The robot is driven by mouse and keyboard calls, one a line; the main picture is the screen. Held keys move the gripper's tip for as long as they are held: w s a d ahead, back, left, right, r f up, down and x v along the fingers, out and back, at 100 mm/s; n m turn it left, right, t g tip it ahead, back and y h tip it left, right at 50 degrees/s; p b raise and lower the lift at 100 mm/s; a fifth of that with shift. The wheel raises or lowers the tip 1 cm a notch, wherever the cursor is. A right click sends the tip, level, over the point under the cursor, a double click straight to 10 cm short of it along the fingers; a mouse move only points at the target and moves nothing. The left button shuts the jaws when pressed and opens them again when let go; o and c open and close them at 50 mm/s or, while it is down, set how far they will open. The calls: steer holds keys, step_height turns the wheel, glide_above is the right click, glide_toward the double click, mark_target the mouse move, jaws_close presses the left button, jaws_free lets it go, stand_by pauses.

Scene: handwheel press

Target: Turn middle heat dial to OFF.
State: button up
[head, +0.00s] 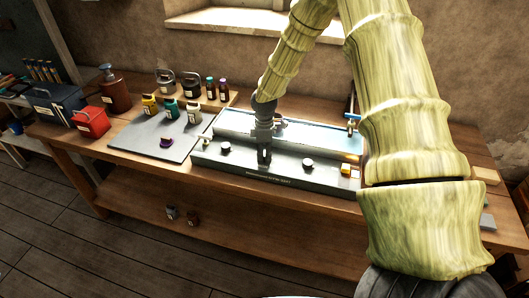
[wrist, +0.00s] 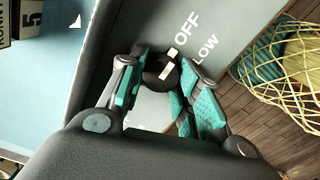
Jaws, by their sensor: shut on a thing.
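The press base (head: 285,172) is a long grey panel on the wooden bench, with a dark dial near each end. My gripper (head: 264,157) points down at the panel between those two dials, and it hides the middle dial in the head view. In the wrist view the middle dial (wrist: 160,70) is dark and round with a cream pointer mark. My gripper (wrist: 160,92), with teal finger pads, is closed around it. The pointer slants up toward the white OFF lettering (wrist: 187,28). LOW is printed just to the right of OFF.
The left dial (head: 225,148) and right dial (head: 308,163) stand on either side of my gripper. A yellow block (head: 346,168) sits at the panel's right end. A grey mat (head: 160,142) with several small jars lies to the left. A yellow wire mesh (wrist: 285,65) shows at right in the wrist view.

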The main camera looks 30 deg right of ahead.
mark_target(264, 152)
steer(key=shift+w+d+r, duration=0.1)
steer(key=shift+w+r, duration=0.05)
steer(key=o, duration=1)
step_height(264, 152, up, 12)
stand_by(0.6)
